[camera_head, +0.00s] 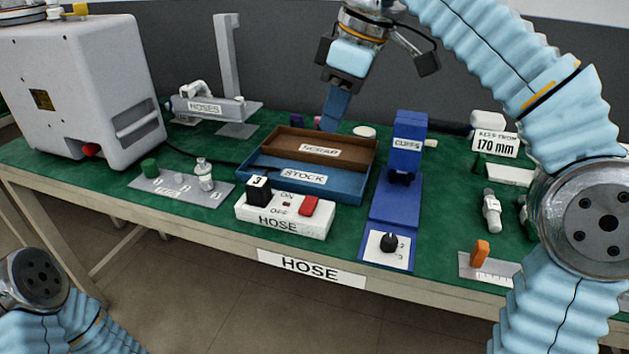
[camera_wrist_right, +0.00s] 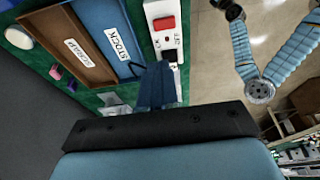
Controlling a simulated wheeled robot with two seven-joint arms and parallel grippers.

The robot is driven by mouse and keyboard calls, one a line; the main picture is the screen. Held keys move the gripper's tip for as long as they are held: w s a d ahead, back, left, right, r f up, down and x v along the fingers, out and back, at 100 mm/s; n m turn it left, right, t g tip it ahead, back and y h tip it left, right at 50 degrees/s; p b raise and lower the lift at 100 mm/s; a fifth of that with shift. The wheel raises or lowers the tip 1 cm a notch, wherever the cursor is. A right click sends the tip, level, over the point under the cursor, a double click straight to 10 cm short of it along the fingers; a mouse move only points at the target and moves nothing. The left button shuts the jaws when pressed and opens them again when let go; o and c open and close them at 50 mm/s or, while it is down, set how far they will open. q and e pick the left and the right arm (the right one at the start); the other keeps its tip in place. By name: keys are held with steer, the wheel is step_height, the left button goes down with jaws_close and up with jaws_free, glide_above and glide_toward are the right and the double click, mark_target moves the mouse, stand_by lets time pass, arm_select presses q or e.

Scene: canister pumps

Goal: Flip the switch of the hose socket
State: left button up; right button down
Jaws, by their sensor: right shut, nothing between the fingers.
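The hose socket (camera_head: 262,218) is a white block marked HOSE, ON and OFF near the table's front edge. A black plug (camera_head: 259,190) stands at its left end, and a red switch (camera_head: 309,206) is at its right. I cannot tell which way the switch is tipped. The socket (camera_wrist_right: 158,12) and its red switch (camera_wrist_right: 164,23) also show in the right wrist view. My right gripper (camera_head: 329,124) is shut and empty, behind the socket above the back of the trays. Its fingers (camera_wrist_right: 157,70) hide part of the socket in the wrist view. My left gripper is out of view.
The brown SCRAP tray (camera_head: 345,139) and blue STOCK tray (camera_head: 345,189) lie behind the socket. A blue CUFFS stand (camera_head: 407,160) with a black knob (camera_head: 389,242) is to the right. A grey plate (camera_head: 211,198) with small parts lies left. A white machine (camera_head: 85,85) stands far left.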

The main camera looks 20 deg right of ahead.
mark_target(313, 199)
steer(key=b+x, duration=0.1)
steer(key=x, duration=0.3)
steer(key=b+x, duration=0.1)
steer(key=x, duration=0.3)
steer(key=b+x, duration=0.1)
steer(key=x, duration=0.3)
steer(key=shift+s+d+f, duration=0.2)
steer(key=shift+d+f, duration=0.05)
steer(key=shift+f, duration=0.75)
steer(key=shift+w+f+g+y, duration=0.1)
steer(key=shift+f+g+y, duration=0.2)
steer(key=shift+f, duration=0.1)
